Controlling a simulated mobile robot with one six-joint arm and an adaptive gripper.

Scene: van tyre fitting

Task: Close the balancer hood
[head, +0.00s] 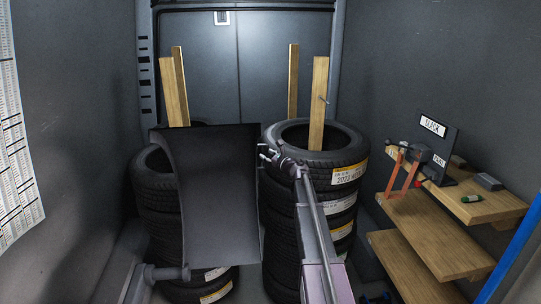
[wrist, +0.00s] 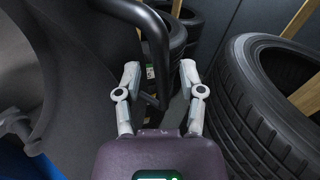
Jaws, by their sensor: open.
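The balancer hood (head: 215,195) is a dark, curved panel standing raised in front of the tyre stacks in the head view. A grey shaft end (head: 165,273) shows below its lower left. My gripper (head: 268,155) is at the hood's upper right edge. In the wrist view my gripper (wrist: 161,75) is open, its two pale fingers apart. A black bent bar (wrist: 155,42) comes down from the top and runs between the fingers in the picture. I cannot tell whether it touches them. A dark surface, seemingly the hood (wrist: 75,50), fills the left of the wrist view.
A tyre stack (head: 310,205) stands close to the right of my gripper, and another (head: 155,200) stands behind the hood. Wooden posts (head: 318,105) rise from the stacks. Wooden shelves (head: 430,235) with tools and a blue post (head: 515,262) are at the right.

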